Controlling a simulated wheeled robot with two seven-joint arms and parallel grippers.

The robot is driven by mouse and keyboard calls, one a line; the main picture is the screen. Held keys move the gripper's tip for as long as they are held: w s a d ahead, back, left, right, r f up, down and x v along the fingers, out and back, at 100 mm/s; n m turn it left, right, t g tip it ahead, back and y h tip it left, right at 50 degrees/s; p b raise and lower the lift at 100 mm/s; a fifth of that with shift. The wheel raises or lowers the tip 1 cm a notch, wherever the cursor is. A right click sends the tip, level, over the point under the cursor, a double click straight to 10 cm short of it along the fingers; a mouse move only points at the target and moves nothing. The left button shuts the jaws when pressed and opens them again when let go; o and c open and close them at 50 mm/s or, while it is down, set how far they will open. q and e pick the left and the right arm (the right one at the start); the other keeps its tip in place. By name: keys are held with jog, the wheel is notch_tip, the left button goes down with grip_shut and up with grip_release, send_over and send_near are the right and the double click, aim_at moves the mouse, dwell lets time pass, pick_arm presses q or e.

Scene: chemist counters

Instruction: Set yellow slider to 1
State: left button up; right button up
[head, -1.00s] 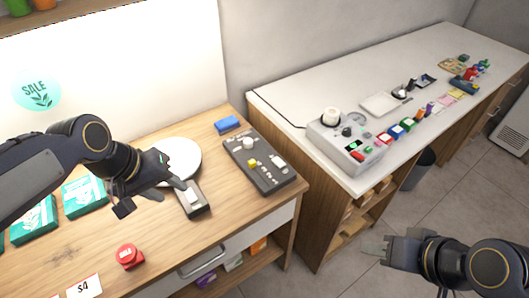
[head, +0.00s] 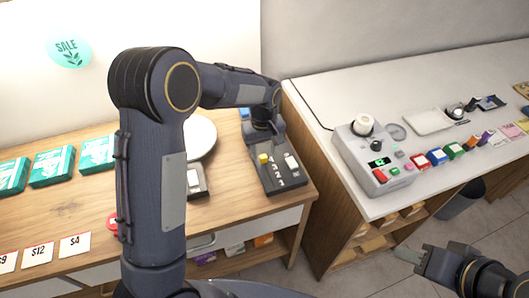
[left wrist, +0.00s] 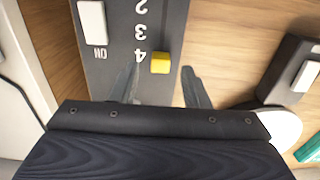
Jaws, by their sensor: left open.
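The yellow slider (head: 264,158) sits on the dark control panel (head: 287,182) on the wooden counter. In the left wrist view the yellow slider (left wrist: 160,63) is level with the printed 4, with 3 and 2 further up the panel. My left gripper (left wrist: 160,78) is open, with one finger on each side of the slider in that view and a gap to each side; contact is not visible. In the head view my left arm covers the panel's far part and hides the fingertips. My right gripper (head: 408,256) is low at the right, away from the panel; its jaw opening is unclear.
A white switch (left wrist: 93,22) marked ON shares the panel. A dark device with a white button (head: 194,179) and a white round plate (head: 202,137) stand left of it. Teal boxes (head: 52,165) are further left. A grey machine (head: 372,160) stands on the right counter.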

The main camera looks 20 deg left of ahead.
aim_at(263, 159)
pick_arm(q)
jog(key=shift+f, duration=1.35)
grip_shut()
